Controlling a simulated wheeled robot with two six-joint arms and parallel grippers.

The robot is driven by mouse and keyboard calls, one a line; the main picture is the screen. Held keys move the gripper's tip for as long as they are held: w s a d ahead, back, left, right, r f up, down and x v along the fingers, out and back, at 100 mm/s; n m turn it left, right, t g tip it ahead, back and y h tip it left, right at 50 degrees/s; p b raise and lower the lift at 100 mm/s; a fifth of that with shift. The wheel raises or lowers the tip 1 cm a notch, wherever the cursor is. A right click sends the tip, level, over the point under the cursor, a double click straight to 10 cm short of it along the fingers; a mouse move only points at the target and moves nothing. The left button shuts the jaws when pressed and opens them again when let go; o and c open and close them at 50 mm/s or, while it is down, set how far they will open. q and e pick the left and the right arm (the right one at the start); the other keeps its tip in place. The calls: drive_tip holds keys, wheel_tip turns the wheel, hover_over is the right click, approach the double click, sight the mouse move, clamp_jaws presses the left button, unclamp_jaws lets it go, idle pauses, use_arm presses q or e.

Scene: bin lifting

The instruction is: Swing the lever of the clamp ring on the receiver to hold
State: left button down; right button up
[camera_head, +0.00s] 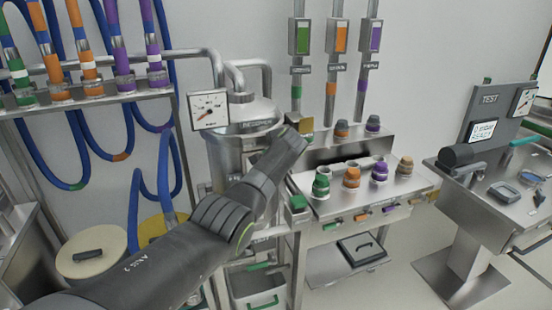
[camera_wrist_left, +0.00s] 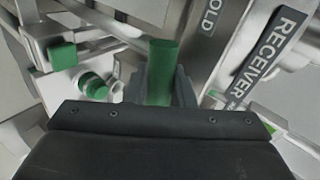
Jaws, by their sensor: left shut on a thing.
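The receiver (camera_head: 237,150) is a steel vessel with a domed lid, left of centre in the head view, partly hidden by my left arm. Its name plate (camera_wrist_left: 270,55) shows at the right of the left wrist view, with a HOLD marking (camera_wrist_left: 210,17) to its left. The green lever (camera_wrist_left: 162,68) stands at the middle of the wrist view. My left gripper (camera_wrist_left: 164,92) is shut on it, a grey finger on each side. In the head view the arm's wrist hides the fingers and lever. The clamp ring itself is not clearly seen. My right gripper is not in view.
A pressure gauge (camera_head: 208,109) stands left of the receiver. A steel bench (camera_head: 330,205) with green, orange and purple fittings is to the right. A test stand (camera_head: 490,190) is further right. Coloured hoses (camera_head: 60,165) hang at the left.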

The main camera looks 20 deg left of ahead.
use_arm(q)
drive_tip(key=shift+r+m+g+y+b, duration=0.4)
drive_tip(key=shift+r+m+b, duration=0.1)
drive_tip(key=shift+b, duration=0.4)
drive_tip(key=shift+a, duration=0.1)
drive_tip(key=c, duration=1.3)
unclamp_jaws()
drive_tip(key=shift+r, duration=0.1)
drive_tip(key=shift+s+d+r+p, duration=0.35)
drive_tip(key=shift+d+r+p, duration=0.05)
drive_tip(key=shift+d+p, duration=0.05)
drive_tip(key=b+v, duration=0.3)
drive_tip(key=v, duration=1.3)
drive_tip(key=shift+s+f, duration=0.15)
drive_tip(key=shift+s, duration=0.05)
